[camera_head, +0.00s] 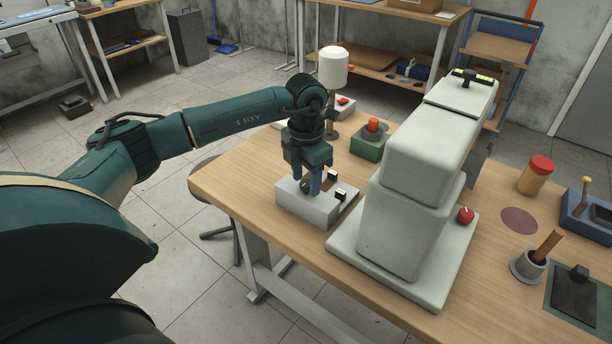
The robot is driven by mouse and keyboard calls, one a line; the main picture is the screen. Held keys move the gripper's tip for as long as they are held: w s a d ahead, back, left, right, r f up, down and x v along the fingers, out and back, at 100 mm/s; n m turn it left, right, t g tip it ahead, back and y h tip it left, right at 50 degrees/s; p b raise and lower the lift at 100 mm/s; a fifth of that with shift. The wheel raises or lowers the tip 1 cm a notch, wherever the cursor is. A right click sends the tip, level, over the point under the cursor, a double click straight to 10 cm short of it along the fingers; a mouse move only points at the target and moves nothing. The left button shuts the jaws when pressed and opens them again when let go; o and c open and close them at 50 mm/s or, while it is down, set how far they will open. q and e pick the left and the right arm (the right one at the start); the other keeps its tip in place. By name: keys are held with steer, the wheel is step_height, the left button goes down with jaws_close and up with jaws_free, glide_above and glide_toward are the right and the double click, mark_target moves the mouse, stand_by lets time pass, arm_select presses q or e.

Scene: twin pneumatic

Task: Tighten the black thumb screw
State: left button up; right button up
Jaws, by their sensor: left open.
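My left gripper (309,186) points down over a pale grey block (301,207) near the table's left edge. Its blue-grey fingers are apart, at the top of the block. A small dark round part (305,187) shows between the fingers, mostly hidden; I cannot tell whether it is the thumb screw or whether the fingers touch it. Two small black-and-light parts stand on the block's right side, one of them a black-sided piece (340,195). My right gripper is not in view.
The tall pale machine stands close right of the block. Behind are a green box with a red button (372,128) and a white-topped cylinder on a stand (333,70).

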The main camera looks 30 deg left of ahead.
mark_target(306, 183)
arm_select(q)
step_height(306, 183, up, 13)
steer(key=shift+r, duration=0.15)
stand_by(0.4)
stand_by(0.4)
